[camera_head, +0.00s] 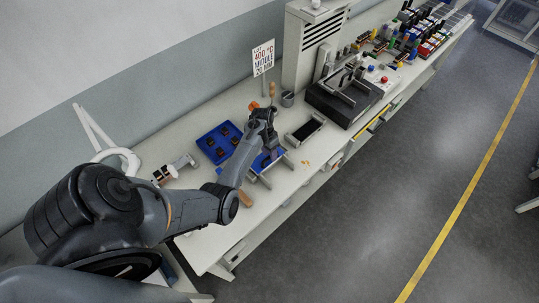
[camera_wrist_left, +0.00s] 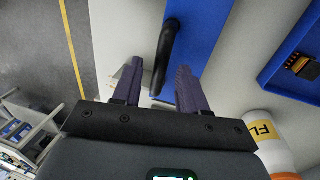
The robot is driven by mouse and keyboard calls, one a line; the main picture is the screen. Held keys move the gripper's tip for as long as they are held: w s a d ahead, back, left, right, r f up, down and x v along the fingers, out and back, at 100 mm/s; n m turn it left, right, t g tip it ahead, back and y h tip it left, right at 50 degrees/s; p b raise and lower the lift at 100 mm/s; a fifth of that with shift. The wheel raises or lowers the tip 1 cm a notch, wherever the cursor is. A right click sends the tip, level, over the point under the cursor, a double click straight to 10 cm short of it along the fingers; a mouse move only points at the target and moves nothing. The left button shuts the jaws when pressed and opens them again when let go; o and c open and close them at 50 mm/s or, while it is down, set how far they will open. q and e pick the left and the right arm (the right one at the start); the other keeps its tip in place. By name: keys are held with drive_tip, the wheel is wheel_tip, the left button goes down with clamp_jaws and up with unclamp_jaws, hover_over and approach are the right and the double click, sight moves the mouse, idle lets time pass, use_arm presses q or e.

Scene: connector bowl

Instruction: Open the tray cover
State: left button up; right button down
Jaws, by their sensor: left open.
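The tray cover is a flat blue plate (camera_head: 257,166) on the bench in the head view, partly hidden by my left gripper (camera_head: 270,152). In the left wrist view the blue cover (camera_wrist_left: 205,35) carries a black curved handle (camera_wrist_left: 164,55). My left gripper (camera_wrist_left: 160,70) is open there, with a finger on either side of the handle. I cannot tell whether the fingers touch it. My right gripper is in neither view.
A blue tray (camera_head: 209,138) with several dark parts lies left of the cover. A white bottle with a yellow label (camera_wrist_left: 268,143) is close to the gripper in the wrist view. A black-topped fixture (camera_head: 304,131) and a black machine (camera_head: 335,108) stand to the right.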

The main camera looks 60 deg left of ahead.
use_arm(q)
clamp_jaws()
idle(0.3)
